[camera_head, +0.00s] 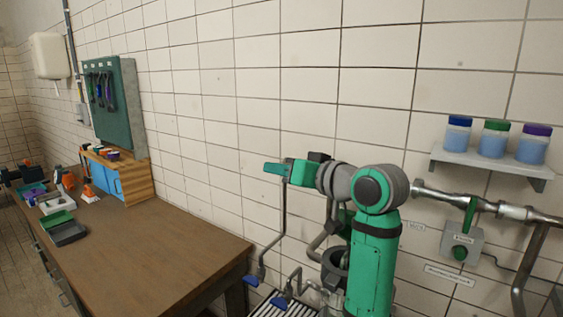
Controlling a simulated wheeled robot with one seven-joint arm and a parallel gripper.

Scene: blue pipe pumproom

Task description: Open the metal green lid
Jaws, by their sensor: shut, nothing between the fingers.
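My gripper (276,168) is at the end of my raised green and grey arm, near the middle of the view. It points left, is shut and holds nothing. Two things could be the green lid. A jar of blue contents on the wall shelf has a green lid (497,125), which sits on top of the jar. A small dark box on the workbench has a green part (56,219) like a lid or tray at its back edge. My gripper appears apart from both.
A brown workbench (140,245) fills the lower left, its near part clear. Tools and boxes crowd its far end. The shelf (470,163) also holds blue-lidded and purple-lidded jars.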

